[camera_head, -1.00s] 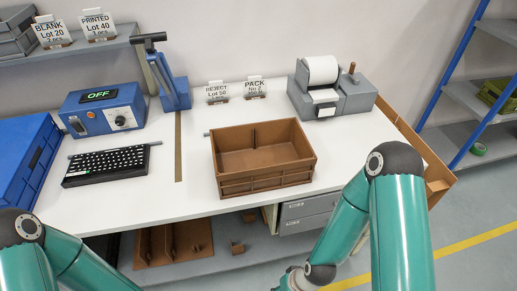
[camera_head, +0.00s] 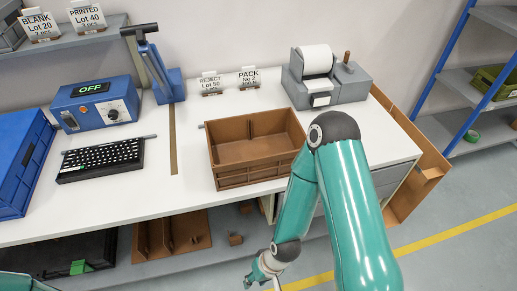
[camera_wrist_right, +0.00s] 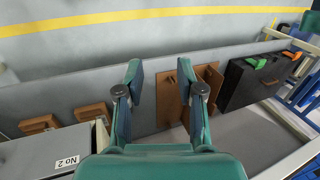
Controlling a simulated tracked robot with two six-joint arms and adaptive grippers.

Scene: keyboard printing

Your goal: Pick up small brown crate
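A brown open crate (camera_head: 229,182) with a divider stands upright on the white worktop. A second brown crate (camera_head: 170,250) with partitions sits on the low shelf under the table; a brown partitioned piece also shows in the wrist view (camera_wrist_right: 207,78), beyond my right fingers. I cannot tell for sure which one is the small crate. My right gripper (camera_wrist_right: 161,75) has its two fingers spread, with nothing between them. In the head view the right hand (camera_head: 262,272) is low in front of the table, its fingertips unclear. My left gripper is out of view.
A drawer unit (camera_wrist_right: 50,160) is close by. The worktop holds a keyboard (camera_head: 100,160), a blue control box (camera_head: 97,105) and a label printer (camera_head: 325,80).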

